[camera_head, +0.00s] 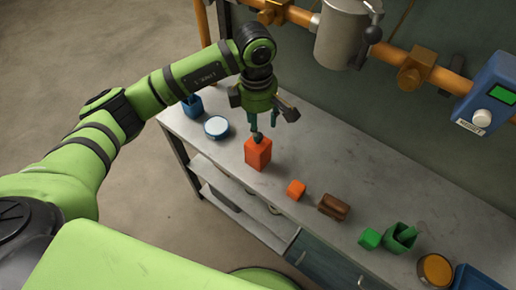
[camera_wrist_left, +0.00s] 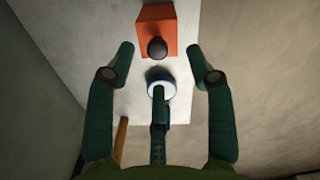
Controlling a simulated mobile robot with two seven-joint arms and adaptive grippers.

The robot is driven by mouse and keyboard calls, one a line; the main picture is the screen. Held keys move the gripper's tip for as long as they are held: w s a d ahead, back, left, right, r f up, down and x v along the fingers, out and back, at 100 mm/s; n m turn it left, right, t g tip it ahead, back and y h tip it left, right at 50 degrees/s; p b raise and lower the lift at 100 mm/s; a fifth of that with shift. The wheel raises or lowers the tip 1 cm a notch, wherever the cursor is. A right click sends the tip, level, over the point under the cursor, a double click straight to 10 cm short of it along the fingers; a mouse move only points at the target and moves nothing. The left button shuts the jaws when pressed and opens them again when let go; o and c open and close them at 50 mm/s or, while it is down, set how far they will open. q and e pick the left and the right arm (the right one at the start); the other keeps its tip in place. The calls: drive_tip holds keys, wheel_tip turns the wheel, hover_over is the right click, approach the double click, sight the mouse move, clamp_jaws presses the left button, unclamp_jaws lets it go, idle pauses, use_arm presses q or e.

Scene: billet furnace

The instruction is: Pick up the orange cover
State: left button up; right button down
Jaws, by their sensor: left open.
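The orange cover (camera_head: 258,154) is a tall box shape with a dark round knob on top, upright on the grey workbench. It also shows at the top of the left wrist view (camera_wrist_left: 146,36), with its knob (camera_wrist_left: 157,48) facing the camera. My left gripper (camera_head: 262,121) is open and empty, pointing down just above the cover. In the left wrist view my left gripper (camera_wrist_left: 160,62) has its fingers spread, with the knob lying between the two side fingers, toward the top. I cannot tell whether any finger touches it. My right gripper is not in view.
Pipes with a metal pot (camera_head: 341,35) run behind.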

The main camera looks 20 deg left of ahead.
sight(258, 149)
use_arm(q)
drive_tip(key=shift+w+a, duration=0.1)
drive_tip(key=shift+a, duration=0.4)
drive_tip(key=shift+f+p, duration=0.35)
drive_tip(key=shift+f, duration=0.05)
drive_tip(key=f, duration=0.1)
drive_tip(key=f+p, duration=0.1)
drive_tip(key=f, duration=0.1)
drive_tip(key=f+p, duration=0.1)
drive_tip(key=f, duration=0.1)
drive_tip(key=shift+w+d+f, duration=0.2)
drive_tip(key=shift+w, duration=0.05)
drive_tip(key=shift+f, duration=0.35)
clamp_jaws()
